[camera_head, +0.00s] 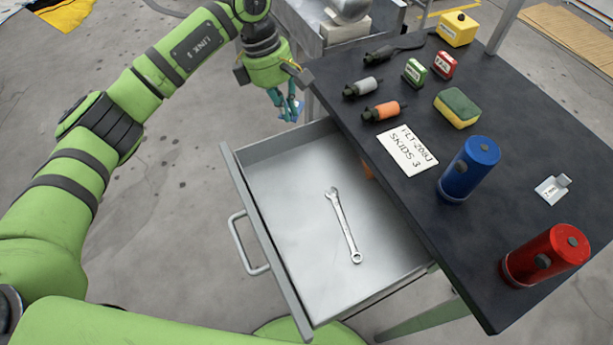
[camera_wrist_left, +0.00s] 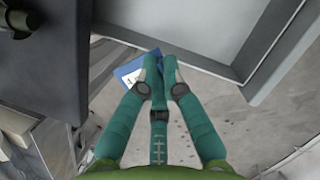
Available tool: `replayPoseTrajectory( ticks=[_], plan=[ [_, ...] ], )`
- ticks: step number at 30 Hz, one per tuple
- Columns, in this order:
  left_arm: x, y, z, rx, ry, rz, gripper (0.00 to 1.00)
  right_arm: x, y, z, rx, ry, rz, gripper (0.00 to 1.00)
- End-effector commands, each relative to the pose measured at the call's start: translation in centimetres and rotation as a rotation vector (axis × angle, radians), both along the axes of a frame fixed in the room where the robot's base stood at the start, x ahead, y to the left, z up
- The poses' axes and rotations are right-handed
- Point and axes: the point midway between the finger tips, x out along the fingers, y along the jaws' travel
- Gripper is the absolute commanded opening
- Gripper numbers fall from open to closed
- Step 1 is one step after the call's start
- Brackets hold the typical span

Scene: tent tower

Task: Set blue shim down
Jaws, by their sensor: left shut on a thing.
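My left gripper (camera_head: 290,112) is shut on the blue shim (camera_head: 299,108), a small flat blue piece. In the head view, fingers and shim appear just beyond the far corner of the open drawer, near the table's left edge. In the left wrist view the fingertips (camera_wrist_left: 160,62) are close together, with the blue shim (camera_wrist_left: 128,70) and a white label on it showing beside and behind them. The fingers hide part of it. It appears held in the air, with floor visible below. My right gripper is not in view.
The open drawer (camera_head: 285,205) holds a wrench (camera_head: 343,225). The dark table (camera_head: 440,240) carries a blue cylinder (camera_head: 469,168), a red cylinder (camera_head: 546,255), a white card (camera_head: 407,149), a sponge (camera_head: 457,108), a small grey metal piece (camera_head: 552,189) and several small items.

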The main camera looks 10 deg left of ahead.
Motion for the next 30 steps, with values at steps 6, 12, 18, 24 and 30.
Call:
replayPoseTrajectory(
  ticks=[6,12,18,24,30],
  plan=[
    [-4.2,-0.3,-2.2,-0.001,0.005,-0.003,0.00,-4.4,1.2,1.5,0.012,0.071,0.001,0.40],
    [-8.6,-0.7,-4.8,0.000,0.004,-0.002,0.00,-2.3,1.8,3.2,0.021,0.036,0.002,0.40],
    [-10.8,-0.9,-6.4,-0.002,0.001,0.001,0.00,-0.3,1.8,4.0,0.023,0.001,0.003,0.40],
    [-11.1,-1.0,-7.7,-0.001,0.004,0.003,0.00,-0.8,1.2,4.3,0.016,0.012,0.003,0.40],
    [-11.1,-1.0,-10.5,0.000,0.003,0.002,0.00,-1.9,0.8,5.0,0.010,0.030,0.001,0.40]
  ],
)
